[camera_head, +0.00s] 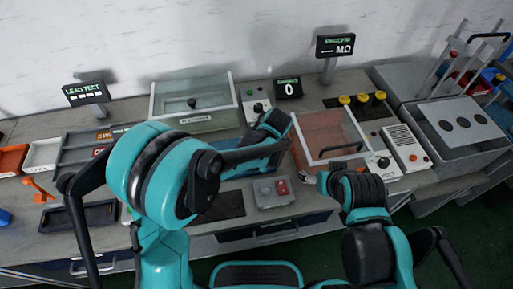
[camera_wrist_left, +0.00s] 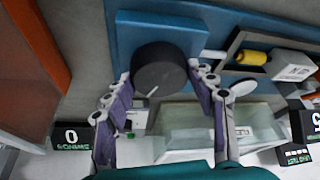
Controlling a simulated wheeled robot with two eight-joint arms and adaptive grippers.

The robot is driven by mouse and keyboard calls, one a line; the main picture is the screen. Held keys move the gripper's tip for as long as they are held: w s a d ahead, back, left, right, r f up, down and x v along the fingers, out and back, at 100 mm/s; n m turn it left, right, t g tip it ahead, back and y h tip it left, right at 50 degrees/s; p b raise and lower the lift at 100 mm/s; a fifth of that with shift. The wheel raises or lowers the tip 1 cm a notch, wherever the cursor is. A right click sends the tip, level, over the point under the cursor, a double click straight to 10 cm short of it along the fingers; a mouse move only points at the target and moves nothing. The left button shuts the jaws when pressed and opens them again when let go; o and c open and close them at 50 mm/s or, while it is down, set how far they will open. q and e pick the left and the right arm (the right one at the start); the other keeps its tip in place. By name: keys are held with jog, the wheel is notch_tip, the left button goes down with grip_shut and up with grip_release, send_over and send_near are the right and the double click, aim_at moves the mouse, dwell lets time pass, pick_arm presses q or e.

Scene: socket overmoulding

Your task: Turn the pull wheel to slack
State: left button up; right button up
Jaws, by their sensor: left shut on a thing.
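The pull wheel (camera_wrist_left: 159,70) is a round black knob with a short white mark near its lower edge in the left wrist view. It sits on a blue block (camera_wrist_left: 190,38). My left gripper (camera_wrist_left: 159,76) has its jointed fingers on either side of the wheel and is shut on it. In the head view my left arm reaches over the middle of the bench and hides the wheel and its own fingers. My right arm is at the right front of the bench; its gripper fingers do not show.
A display reading 0 (camera_head: 289,88) stands behind the wheel area. A glass-lidded box (camera_head: 194,102) is at the back, and an orange-brown covered box (camera_head: 325,137) is to the right. A grey box with a red button (camera_head: 273,192) lies in front. A yellow spool (camera_wrist_left: 252,57) is near the wheel.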

pick_arm(q)
jog(key=n, duration=0.2)
jog(key=n+g+y, duration=0.1)
jog(key=n, duration=0.1)
jog(key=shift+w+d+n+g, duration=0.1)
jog(key=shift+d+n+g, duration=0.05)
jog(key=shift+n+g, duration=0.2)
dwell(0.4)
jog(key=o, duration=1.2)
jog(key=shift+c, duration=0.2)
jog(key=v, duration=1.2)
jog(key=shift+d, duration=0.15)
jog(key=shift+f, duration=0.1)
